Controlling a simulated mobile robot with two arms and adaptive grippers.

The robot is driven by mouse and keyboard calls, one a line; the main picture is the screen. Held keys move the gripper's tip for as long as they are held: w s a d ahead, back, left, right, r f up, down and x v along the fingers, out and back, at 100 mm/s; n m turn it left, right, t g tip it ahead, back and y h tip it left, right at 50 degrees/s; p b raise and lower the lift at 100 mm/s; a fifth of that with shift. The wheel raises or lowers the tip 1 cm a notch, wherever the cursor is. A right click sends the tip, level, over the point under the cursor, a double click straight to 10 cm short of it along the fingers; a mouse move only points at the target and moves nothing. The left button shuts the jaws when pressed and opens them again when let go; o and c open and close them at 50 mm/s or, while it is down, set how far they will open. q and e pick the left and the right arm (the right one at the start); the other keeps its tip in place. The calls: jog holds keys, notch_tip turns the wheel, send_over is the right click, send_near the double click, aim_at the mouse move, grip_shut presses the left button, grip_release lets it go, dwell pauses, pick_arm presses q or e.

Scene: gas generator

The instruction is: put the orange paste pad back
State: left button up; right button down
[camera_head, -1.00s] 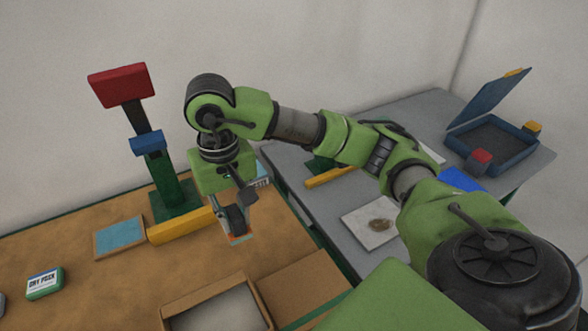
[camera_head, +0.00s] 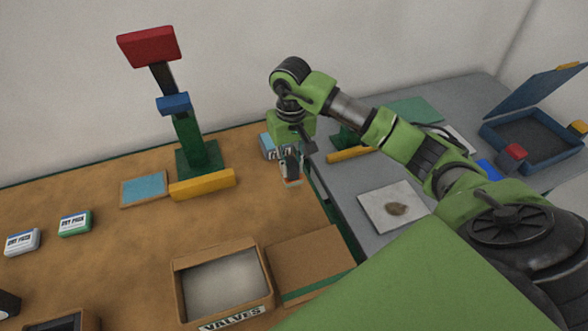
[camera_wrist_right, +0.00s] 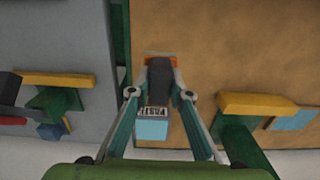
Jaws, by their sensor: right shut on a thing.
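My right gripper (camera_head: 291,172) is low over the right edge of the brown table, pointing down. In the right wrist view my right gripper (camera_wrist_right: 160,88) has its fingers on both sides of a dark piece. The orange paste pad (camera_wrist_right: 160,55) shows as an orange strip at the far end of that piece; in the head view the pad (camera_head: 292,182) shows under the fingertips. The gripper is shut on it. Whether the pad touches the table is unclear. My left gripper is not in view.
A blue-topped box (camera_head: 268,146) stands close behind the gripper. A yellow bar (camera_head: 202,185), blue pad (camera_head: 145,188) and green stand (camera_head: 190,140) are to its left. An open carton (camera_head: 222,285) is in front. The grey table (camera_head: 350,230) lies right, across a gap.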

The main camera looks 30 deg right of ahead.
aim_at(294, 173)
jog(key=shift+w+d+f, duration=0.2)
jog(key=shift+d+f, duration=0.15)
jog(key=shift+f, duration=0.2)
notch_tip(294, 173, down, 3)
jog(key=shift+d+f+p, duration=0.1)
jog(key=shift+d+p, duration=0.05)
jog(key=shift+p, duration=0.8)
jog(key=shift+w+f, duration=0.1)
jog(key=shift+f+b, duration=0.25)
jog(key=shift+b, duration=0.1)
jog(key=c, duration=1.8)
grip_release()
jog(key=shift+r, duration=0.1)
jog(key=shift+c, duration=0.2)
jog(key=shift+r, duration=0.1)
